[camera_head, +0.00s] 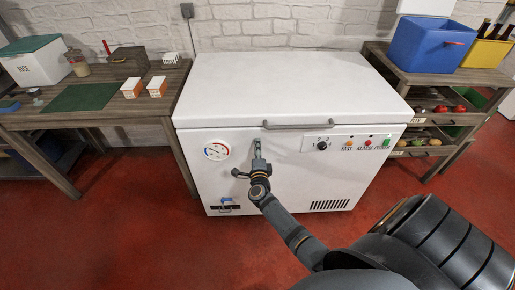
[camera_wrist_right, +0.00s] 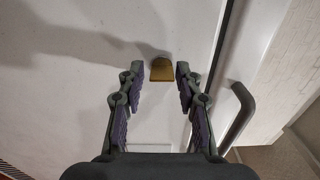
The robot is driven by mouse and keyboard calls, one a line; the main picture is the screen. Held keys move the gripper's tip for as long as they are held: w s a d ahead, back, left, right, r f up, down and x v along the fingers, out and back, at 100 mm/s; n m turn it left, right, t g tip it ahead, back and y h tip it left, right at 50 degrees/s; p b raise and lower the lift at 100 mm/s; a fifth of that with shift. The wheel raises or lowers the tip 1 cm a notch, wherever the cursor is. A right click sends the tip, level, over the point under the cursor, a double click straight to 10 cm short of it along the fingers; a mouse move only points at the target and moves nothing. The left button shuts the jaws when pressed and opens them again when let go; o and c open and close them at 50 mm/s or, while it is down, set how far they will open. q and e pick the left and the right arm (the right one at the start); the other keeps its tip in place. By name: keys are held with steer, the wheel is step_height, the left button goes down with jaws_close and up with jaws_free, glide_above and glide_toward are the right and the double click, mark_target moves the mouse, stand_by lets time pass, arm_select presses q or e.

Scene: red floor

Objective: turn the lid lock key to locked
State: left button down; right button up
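The white chest freezer (camera_head: 300,100) stands against the wall with its lid closed. In the wrist view, a small brass-coloured tab (camera_wrist_right: 160,69), apparently the lock key, sticks out from the white front. My right gripper (camera_head: 257,148) is at the freezer front, just below the lid handle (camera_head: 298,126). In the wrist view its two fingers (camera_wrist_right: 160,72) are apart, one on each side of the tab, with gaps to both. In the head view I cannot make out the key, which the gripper seems to cover. I cannot read the lock position. My left gripper is not in view.
The handle also shows at the right of the wrist view (camera_wrist_right: 238,112). A dial (camera_head: 216,151) is left of my gripper; a knob (camera_head: 322,146) and several coloured lights are to the right. A table (camera_head: 160,100) and a shelf rack (camera_head: 440,140) flank the freezer. Red floor is clear in front.

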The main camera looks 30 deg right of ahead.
steer(key=shift+o, duration=0.5)
steer(key=v, duration=1.2)
